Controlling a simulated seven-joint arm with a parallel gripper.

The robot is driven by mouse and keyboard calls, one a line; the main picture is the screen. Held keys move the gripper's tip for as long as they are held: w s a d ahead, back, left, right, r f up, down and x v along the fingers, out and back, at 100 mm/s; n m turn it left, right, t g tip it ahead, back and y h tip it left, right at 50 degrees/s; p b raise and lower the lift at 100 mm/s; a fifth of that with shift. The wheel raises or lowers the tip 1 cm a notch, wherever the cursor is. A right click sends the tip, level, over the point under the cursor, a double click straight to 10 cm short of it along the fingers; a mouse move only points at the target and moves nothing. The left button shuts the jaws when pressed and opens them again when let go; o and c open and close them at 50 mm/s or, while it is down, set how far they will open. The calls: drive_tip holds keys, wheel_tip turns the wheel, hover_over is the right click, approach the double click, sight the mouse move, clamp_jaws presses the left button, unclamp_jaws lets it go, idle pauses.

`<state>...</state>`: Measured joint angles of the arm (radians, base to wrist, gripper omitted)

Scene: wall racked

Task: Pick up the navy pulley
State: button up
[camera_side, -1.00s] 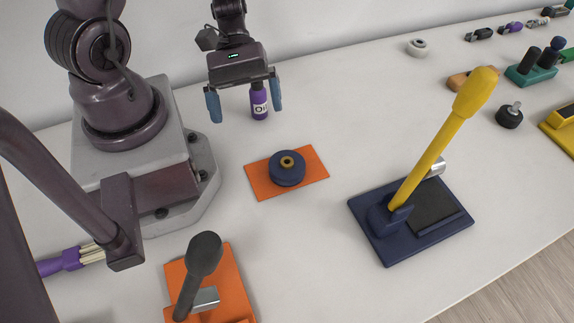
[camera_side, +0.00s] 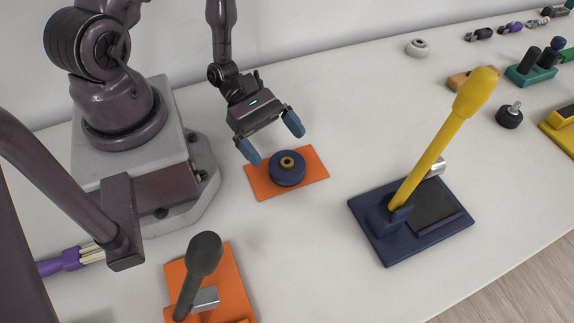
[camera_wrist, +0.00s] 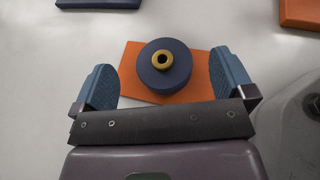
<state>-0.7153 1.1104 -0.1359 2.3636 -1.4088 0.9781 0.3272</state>
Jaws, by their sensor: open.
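The navy pulley (camera_side: 287,172) is a round disc with a yellow hub, lying flat on an orange mat (camera_side: 311,177). In the wrist view the pulley (camera_wrist: 164,77) sits between and ahead of my gripper's two blue fingers, on the orange mat (camera_wrist: 130,72). My gripper (camera_side: 272,143) is open and empty, tilted, above and just behind the pulley in the side view. Its fingers (camera_wrist: 164,80) are wider apart than the pulley, and I see no contact with it.
A navy base (camera_side: 445,235) with a yellow lever (camera_side: 437,140) stands to the right. An orange base (camera_side: 232,270) with a dark grey lever (camera_side: 200,268) is at the front. A purple brush (camera_side: 68,260) lies at the left. The table between the mat and the navy base is clear.

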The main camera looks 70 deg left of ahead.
sight(286, 163)
wheel_tip(286, 163, down, 3)
drive_tip(key=shift+r, duration=0.15)
drive_tip(key=shift+x, duration=1.45)
drive_tip(key=shift+d+r, duration=0.1)
drive_tip(key=shift+c, duration=0.5)
drive_tip(key=c, duration=1)
drive_tip(key=shift+r, duration=0.1)
